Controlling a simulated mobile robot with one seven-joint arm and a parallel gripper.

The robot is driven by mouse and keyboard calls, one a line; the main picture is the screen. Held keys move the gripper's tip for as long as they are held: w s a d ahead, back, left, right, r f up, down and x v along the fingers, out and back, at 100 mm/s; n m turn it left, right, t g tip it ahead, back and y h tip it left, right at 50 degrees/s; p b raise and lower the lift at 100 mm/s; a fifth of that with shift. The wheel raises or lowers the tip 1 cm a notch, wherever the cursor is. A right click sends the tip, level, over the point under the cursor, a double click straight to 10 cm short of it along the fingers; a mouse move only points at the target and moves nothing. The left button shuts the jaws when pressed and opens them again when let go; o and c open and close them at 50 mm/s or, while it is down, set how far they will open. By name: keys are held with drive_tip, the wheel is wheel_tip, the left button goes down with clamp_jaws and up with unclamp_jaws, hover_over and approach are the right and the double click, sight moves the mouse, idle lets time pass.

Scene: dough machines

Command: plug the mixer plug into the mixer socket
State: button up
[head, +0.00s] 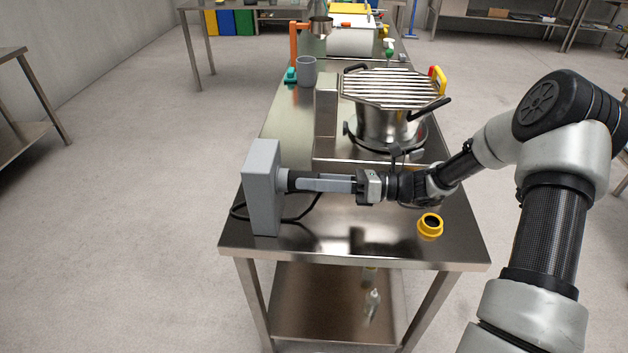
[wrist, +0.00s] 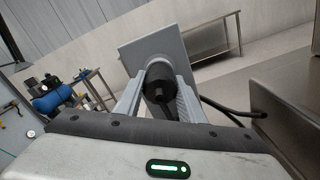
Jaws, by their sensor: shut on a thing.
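My gripper (head: 287,182) reaches left across the steel table and is shut on a black cylindrical plug (wrist: 160,88). In the head view only a short dark piece of the plug (head: 283,181) shows, between my fingers and the grey box. The grey box (head: 263,190), which looks like the socket housing, stands upright at the table's left front edge. It also shows behind the plug in the wrist view (wrist: 140,54). The plug lines up with the box's right face; I cannot tell how far it is in. A black cable (head: 312,212) loops on the table by the box.
A yellow ring-shaped part (head: 430,226) lies at the table's right front. A grey cup (head: 306,71) stands further back. The table's front middle is clear.

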drive_tip(key=shift+a, duration=0.1)
drive_tip(key=o, duration=1.5)
drive_tip(key=shift+d, duration=0.5)
drive_tip(key=shift+s+d+p, duration=0.1)
drive_tip(key=shift+d+p, duration=0.45)
drive_tip(key=shift+d, duration=1.2)
drive_tip(key=d, duration=1.7)
drive_tip(key=shift+s+d, duration=0.25)
drive_tip(key=shift+s, duration=0.05)
